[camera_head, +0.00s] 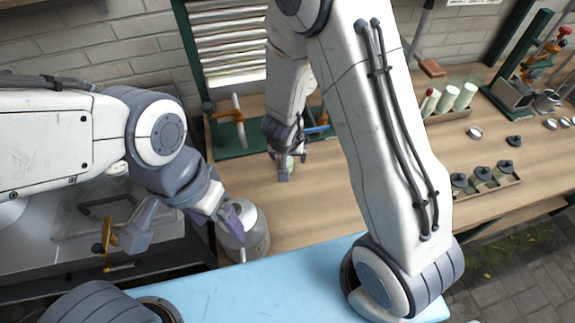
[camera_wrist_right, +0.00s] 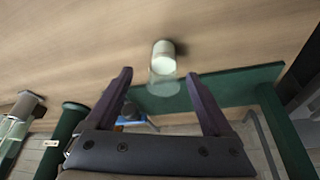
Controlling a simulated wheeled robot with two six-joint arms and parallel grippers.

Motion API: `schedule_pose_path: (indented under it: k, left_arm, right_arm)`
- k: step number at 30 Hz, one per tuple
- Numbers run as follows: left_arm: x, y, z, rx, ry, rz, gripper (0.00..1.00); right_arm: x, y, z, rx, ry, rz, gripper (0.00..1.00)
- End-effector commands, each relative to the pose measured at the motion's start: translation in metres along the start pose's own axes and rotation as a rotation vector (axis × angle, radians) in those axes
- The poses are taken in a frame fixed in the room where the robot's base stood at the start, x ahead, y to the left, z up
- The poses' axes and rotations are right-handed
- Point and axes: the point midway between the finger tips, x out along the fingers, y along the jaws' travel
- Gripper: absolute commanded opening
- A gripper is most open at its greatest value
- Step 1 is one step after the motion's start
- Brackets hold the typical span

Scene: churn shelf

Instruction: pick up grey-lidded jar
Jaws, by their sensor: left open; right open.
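A small clear jar with a pale grey-white end (camera_wrist_right: 163,62) is on the wooden bench. In the right wrist view it lies ahead of my right gripper (camera_wrist_right: 160,74), between the lines of its two purple fingers. The fingers are apart and do not visibly touch it. In the head view my right gripper (camera_head: 288,165) is low over the bench, partly covering the jar. My left gripper (camera_head: 232,218) is open beside a metal churn (camera_head: 255,240), overlapping it in view; contact cannot be told.
A green stand (camera_head: 232,150) with orange clamps is behind my right gripper. Several dark-lidded jars (camera_head: 481,177) sit in a tray at the right. Pale green cylinders (camera_head: 465,96) stand behind. Bare bench (camera_head: 320,205) lies around my right gripper.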

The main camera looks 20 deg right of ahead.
Motion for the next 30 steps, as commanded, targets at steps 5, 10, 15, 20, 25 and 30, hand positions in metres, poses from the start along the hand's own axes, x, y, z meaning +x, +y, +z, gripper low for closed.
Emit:
schedule_pose_path:
  k: [5,10,15,20,25,30]
  left_arm:
    - [0.007,-0.001,0.000,0.000,0.000,0.000,0.85]
    - [0.017,-0.001,0.001,0.000,0.000,0.000,0.85]
    - [0.021,-0.002,0.001,0.000,0.000,0.000,0.85]
    - [0.020,-0.002,0.001,0.000,0.000,0.000,0.85]
    - [0.020,-0.002,0.001,0.000,0.000,0.000,0.85]
    - [0.020,-0.002,0.001,0.000,0.000,0.000,0.85]
  right_arm:
    - [0.017,-0.002,-0.001,-0.001,-0.001,0.000,0.86]
    - [0.044,-0.005,-0.003,0.000,-0.002,0.000,0.86]
    - [0.056,-0.006,-0.005,0.000,0.000,-0.002,0.86]
    - [0.055,-0.006,-0.005,0.000,0.000,-0.002,0.86]
    - [0.055,-0.006,-0.005,-0.001,0.000,-0.002,0.44]
    - [0.054,-0.006,-0.005,-0.001,0.001,-0.002,0.00]
